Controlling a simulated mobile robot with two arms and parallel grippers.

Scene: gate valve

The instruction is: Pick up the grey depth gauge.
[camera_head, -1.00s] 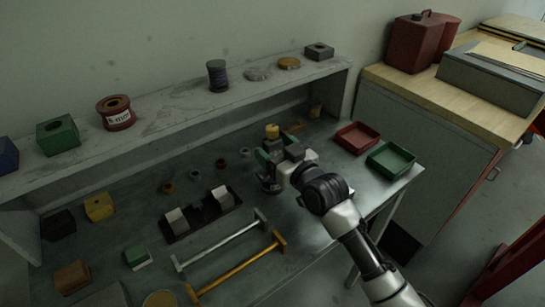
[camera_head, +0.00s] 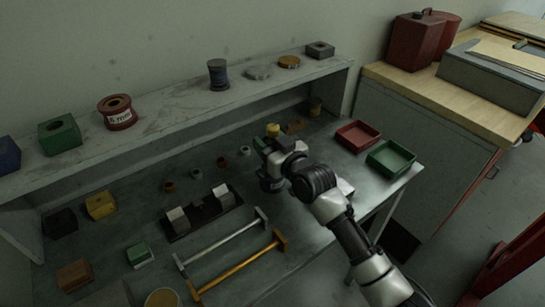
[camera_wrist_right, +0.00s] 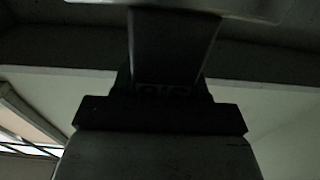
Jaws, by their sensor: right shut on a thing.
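My right gripper (camera_head: 268,163) is over the back right of the grey workbench, beside a yellow-topped piece (camera_head: 273,130). It is shut on a dark thing, mostly hidden by the gripper and wrist. The right wrist view is dim. It shows a dark upright piece (camera_wrist_right: 172,45) above a wide dark crossbar (camera_wrist_right: 160,117); I cannot tell how much of this is the held thing or my gripper. I cannot tell for sure whether the held thing is the grey depth gauge. My left gripper is not in view.
A silver bar (camera_head: 222,240) and an orange bar (camera_head: 240,267), both with crosspiece ends, lie in front. A dark holder with pale blocks (camera_head: 203,214) is left. Red (camera_head: 357,136) and green (camera_head: 391,158) trays stand right. A raised shelf (camera_head: 165,100) runs behind.

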